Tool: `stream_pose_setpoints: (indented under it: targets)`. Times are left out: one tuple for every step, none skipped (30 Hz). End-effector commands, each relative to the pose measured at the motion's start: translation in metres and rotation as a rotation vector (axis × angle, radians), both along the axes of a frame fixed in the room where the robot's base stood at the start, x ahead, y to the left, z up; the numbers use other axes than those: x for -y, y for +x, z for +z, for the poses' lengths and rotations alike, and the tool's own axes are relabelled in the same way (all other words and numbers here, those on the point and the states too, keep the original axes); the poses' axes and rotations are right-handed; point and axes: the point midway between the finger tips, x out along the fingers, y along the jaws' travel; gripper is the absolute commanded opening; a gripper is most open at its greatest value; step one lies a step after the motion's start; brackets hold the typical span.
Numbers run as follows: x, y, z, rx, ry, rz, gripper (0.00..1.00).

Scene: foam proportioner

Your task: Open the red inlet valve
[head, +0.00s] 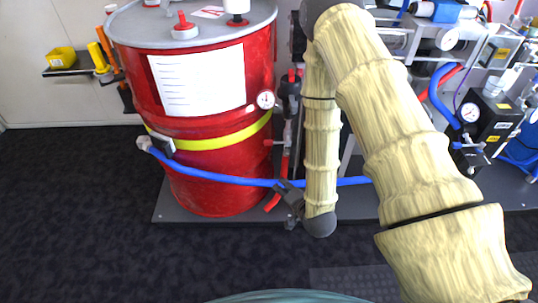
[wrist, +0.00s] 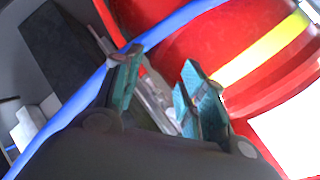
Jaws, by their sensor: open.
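My gripper (head: 290,194) is low beside the drum, near the blue hose in the head view. In the wrist view, its two teal-padded fingers (wrist: 158,62) stand apart with nothing clearly held. A small red piece (wrist: 142,70) shows between and beyond the fingers, next to grey pipework. In the head view, a red handle (head: 272,203) sticks out low beside the drum, just left of my gripper. I cannot tell which red part is the inlet valve. My sleeved arm hides part of the pipework.
A red drum (head: 215,128) with a yellow band stands on a dark base plate (head: 345,212). A blue hose (head: 225,180) runs across its front, close to my gripper; it crosses the wrist view (wrist: 75,105). Gauges and pipes (head: 470,113) fill the right. The left floor is clear.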

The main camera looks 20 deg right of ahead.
Motion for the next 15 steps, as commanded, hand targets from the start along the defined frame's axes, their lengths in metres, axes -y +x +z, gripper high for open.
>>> stream_pose_setpoints:
  targets:
    - [0.002, 0.014, -0.008, 0.058, 0.052, -0.025, 0.41]
    - [0.002, 0.022, -0.006, 0.092, 0.088, -0.041, 0.41]
    - [0.003, 0.031, -0.002, 0.139, 0.136, -0.058, 0.41]
    - [0.004, 0.038, 0.001, 0.173, 0.173, -0.071, 0.41]
    - [0.005, 0.045, 0.004, 0.205, 0.210, -0.082, 0.41]
    - [0.006, 0.052, 0.009, 0.246, 0.259, -0.094, 0.41]
    - [0.006, 0.057, 0.012, 0.273, 0.293, -0.101, 0.41]
    - [0.007, 0.062, 0.015, 0.301, 0.326, -0.107, 0.41]
    - [0.008, 0.067, 0.020, 0.336, 0.365, -0.113, 0.41]
    - [0.009, 0.071, 0.024, 0.358, 0.393, -0.117, 0.41]
    - [0.009, 0.074, 0.026, 0.377, 0.420, -0.119, 0.41]
    - [0.010, 0.077, 0.030, 0.401, 0.450, -0.121, 0.41]
    - [0.010, 0.079, 0.033, 0.415, 0.470, -0.122, 0.41]
    - [0.010, 0.080, 0.035, 0.427, 0.487, -0.123, 0.41]
    - [0.011, 0.082, 0.038, 0.441, 0.504, -0.123, 0.41]
